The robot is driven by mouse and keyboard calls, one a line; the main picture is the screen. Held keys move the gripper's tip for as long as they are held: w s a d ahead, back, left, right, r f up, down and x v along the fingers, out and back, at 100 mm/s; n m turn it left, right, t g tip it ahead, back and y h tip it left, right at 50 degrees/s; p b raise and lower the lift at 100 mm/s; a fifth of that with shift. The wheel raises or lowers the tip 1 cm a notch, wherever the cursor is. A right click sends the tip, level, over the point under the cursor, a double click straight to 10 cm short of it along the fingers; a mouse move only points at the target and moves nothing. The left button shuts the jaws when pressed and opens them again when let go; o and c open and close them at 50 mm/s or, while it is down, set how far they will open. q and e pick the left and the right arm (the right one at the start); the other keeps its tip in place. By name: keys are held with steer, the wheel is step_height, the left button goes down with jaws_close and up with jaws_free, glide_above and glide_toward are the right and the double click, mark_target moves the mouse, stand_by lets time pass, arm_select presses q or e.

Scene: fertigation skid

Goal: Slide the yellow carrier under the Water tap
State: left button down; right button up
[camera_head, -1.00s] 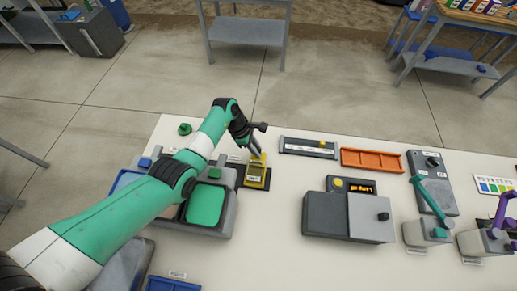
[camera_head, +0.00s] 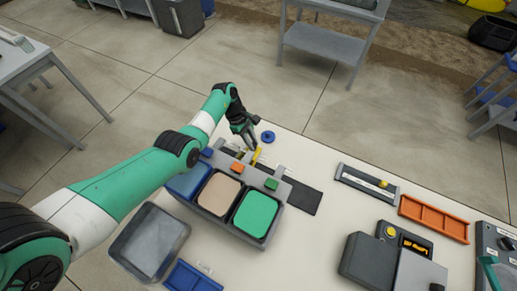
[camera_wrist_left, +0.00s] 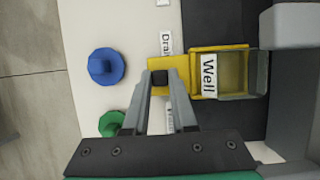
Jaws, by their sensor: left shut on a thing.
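The yellow carrier (camera_head: 257,155) is mostly hidden behind the tank unit in the head view, near the orange tap block (camera_head: 237,168). In the left wrist view the carrier (camera_wrist_left: 168,64) shows its tab and a tray labelled "Well" holding a greyish cup. My left gripper (camera_head: 251,144) is shut on the carrier's tab, and its fingertips (camera_wrist_left: 160,84) meet at a dark post there. The blue tap block (camera_head: 207,152) is to the left and the green one (camera_head: 271,184) to the right. No tap label reading Water is legible. My right gripper is out of view.
The dark track (camera_head: 305,199) lies bare to the right. Blue (camera_head: 188,182), beige (camera_head: 218,195) and green (camera_head: 255,213) tanks stand in front. A blue knob (camera_head: 267,137) sits behind the track; a green knob (camera_wrist_left: 111,123) shows near the fingers.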

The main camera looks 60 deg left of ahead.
arm_select(q)
steer(key=s+a, duration=0.1)
steer(key=a, duration=0.1)
steer(key=s+a+b, duration=0.2)
steer(key=a, duration=0.1)
steer(key=shift+s+a, duration=0.1)
steer(key=shift+a, duration=0.25)
steer(key=shift+s+a+b, duration=0.3)
steer(key=shift+s+a, duration=0.1)
steer(key=shift+a, duration=0.25)
steer(key=c, duration=1.1)
jaws_free()
steer(key=o, duration=0.4)
steer(key=shift+s+a, duration=0.15)
steer(key=shift+a, duration=0.05)
steer(key=shift+d, duration=0.1)
